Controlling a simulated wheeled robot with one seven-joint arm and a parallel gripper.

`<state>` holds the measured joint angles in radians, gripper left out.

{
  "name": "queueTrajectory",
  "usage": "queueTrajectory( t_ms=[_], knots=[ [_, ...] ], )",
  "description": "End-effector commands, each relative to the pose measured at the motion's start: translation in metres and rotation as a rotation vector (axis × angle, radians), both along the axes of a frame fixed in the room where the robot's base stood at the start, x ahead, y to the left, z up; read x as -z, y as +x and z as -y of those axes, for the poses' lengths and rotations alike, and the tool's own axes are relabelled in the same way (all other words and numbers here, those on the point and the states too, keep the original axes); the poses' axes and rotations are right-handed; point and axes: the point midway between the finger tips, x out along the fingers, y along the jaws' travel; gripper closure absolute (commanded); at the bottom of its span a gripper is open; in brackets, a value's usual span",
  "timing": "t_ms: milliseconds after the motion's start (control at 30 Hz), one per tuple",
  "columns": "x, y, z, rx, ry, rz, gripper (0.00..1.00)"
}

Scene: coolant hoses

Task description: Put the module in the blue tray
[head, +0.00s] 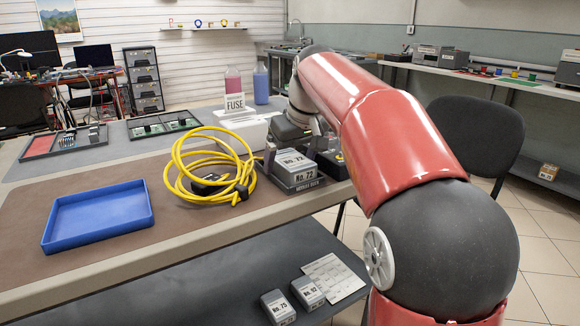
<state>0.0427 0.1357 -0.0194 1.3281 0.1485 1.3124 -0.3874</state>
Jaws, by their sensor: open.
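A grey module labelled No. 72 (293,162) sits in a grey base (297,184) that also bears a No. 72 label, near the table's right edge. The blue tray (97,213) lies on the brown mat at the left and is empty. My gripper (291,149) is over the module, its dark body just behind and above it, with a finger showing on each side. The jaws are open. Whether a finger touches the module cannot be told.
A coiled yellow hose (212,172) stands between the tray and the module. A white box (240,128), a FUSE sign (236,103) and two bottles stand behind. Two more modules (278,307) (308,292) lie on the lower shelf. The mat before the coil is clear.

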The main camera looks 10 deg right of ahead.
Motion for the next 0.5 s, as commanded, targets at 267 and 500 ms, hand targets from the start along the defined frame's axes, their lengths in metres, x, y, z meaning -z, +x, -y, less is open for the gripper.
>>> queueTrajectory(
  t_ms=[267, 500],
  knots=[
    [0.0004, -0.0002, 0.0001, 0.000, 0.000, 0.000, 0.13],
    [0.0004, -0.0002, 0.0001, 0.000, 0.000, 0.000, 0.44]
  ],
)
